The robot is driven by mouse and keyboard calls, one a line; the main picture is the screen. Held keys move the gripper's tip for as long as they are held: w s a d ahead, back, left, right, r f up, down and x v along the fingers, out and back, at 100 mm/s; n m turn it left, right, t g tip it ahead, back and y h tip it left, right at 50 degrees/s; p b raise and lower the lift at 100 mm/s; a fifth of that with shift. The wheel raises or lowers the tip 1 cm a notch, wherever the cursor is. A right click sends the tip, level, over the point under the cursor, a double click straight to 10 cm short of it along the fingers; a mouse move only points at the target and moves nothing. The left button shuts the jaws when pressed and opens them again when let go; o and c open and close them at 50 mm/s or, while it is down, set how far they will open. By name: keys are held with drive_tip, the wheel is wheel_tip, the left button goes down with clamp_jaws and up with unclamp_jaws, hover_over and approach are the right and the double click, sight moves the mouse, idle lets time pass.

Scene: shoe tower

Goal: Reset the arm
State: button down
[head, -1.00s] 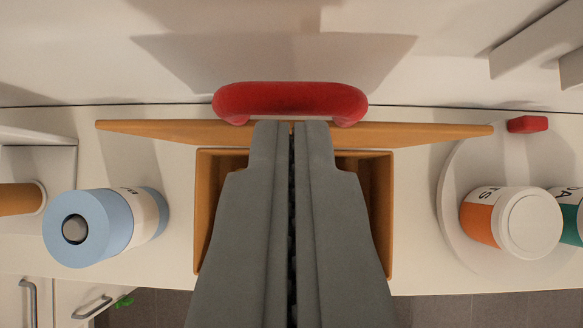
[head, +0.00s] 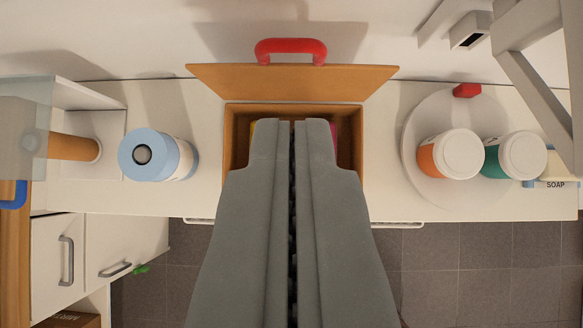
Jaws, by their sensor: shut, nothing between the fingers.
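My gripper (head: 292,125) is shut and empty, its grey fingers side by side in the middle of the head view. It is in front of an open wooden box (head: 235,120) on the white counter. The box's wooden lid (head: 290,78) stands raised at the back with a red handle (head: 290,45) on top. Bits of yellow and pink show inside the box beside my fingertips. Most of the box's inside is hidden behind my gripper.
A blue-lidded container (head: 150,155) stands left of the box. On the right, a round white tray (head: 420,180) bears an orange-banded jar (head: 455,155), a teal-banded jar (head: 515,155) and a red knob (head: 466,90).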

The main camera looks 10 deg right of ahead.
drive_tip(key=s+a+n+t+y, duration=0.2)
drive_tip(key=s+a+n+t, duration=0.3)
drive_tip(key=s+a, duration=1.25)
drive_tip(key=s+a+f+t, duration=0.1)
drive_tip(key=s+a+f, duration=0.1)
drive_tip(key=s, duration=0.5)
drive_tip(key=s+a+f+n+t+y, duration=0.1)
drive_tip(key=s+a+f+t, duration=0.1)
drive_tip(key=s+f, duration=0.3)
drive_tip(key=s+a+f+t+y, duration=0.1)
drive_tip(key=s+a+f+t, duration=0.1)
drive_tip(key=s, duration=0.7)
drive_tip(key=shift+a+f+n, duration=0.3)
drive_tip(key=shift+a+f, duration=0.2)
drive_tip(key=shift+f, duration=0.15)
